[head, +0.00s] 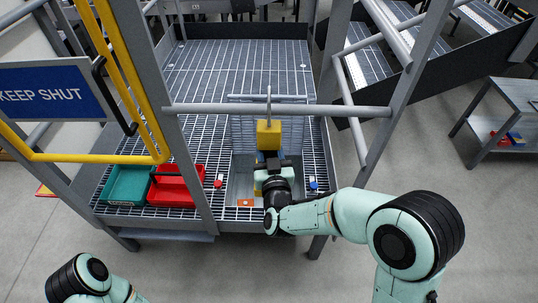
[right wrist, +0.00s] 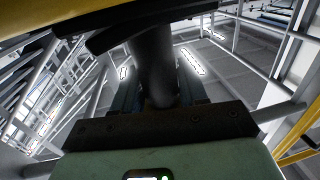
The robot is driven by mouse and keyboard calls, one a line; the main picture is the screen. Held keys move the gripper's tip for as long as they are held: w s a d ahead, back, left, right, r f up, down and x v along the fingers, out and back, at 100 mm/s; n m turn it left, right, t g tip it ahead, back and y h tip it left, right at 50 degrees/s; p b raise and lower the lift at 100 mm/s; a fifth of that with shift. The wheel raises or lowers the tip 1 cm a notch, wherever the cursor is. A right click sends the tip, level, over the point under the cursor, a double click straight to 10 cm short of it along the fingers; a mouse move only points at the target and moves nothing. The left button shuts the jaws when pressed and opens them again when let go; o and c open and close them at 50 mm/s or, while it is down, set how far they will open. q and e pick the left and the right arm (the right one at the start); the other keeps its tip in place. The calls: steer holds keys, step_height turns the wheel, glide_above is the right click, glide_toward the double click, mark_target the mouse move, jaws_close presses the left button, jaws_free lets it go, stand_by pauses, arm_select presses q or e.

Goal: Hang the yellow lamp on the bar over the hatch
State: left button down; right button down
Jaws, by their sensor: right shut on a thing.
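The yellow lamp (head: 268,134) is upright in the middle of the head view, its thin grey hook (head: 268,101) rising across the grey bar (head: 215,110). I cannot tell whether the hook rests on the bar or is only in front of or behind it. My right gripper (head: 270,162) is shut on the lamp from below. In the right wrist view, a dark round part (right wrist: 152,65) stands between the fingers, with a yellow surface (right wrist: 40,15) at top left. The hatch opening (head: 240,185) is below the lamp, partly hidden by my arm. My left gripper is out of view.
A teal bin (head: 128,184) and a red bin (head: 175,187) stand on the grating at left. A red-capped item (head: 218,181), a blue-and-white item (head: 313,184) and an orange piece (head: 245,203) are near the hatch. A yellow-framed gate (head: 128,70) and grey posts flank the bar.

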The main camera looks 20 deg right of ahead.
steer(key=shift+w+d+r, duration=0.1)
steer(key=shift+w+d, duration=0.15)
steer(key=shift+w, duration=0.45)
step_height(320, 180, down, 2)
steer(key=shift+s+f+b, duration=0.1)
steer(key=shift+b, duration=0.9)
steer(key=shift+f+b, duration=0.85)
steer(key=shift+b, duration=0.05)
steer(key=c, duration=0.5)
jaws_free()
steer(key=shift+f, duration=0.15)
steer(key=shift+s, duration=0.1)
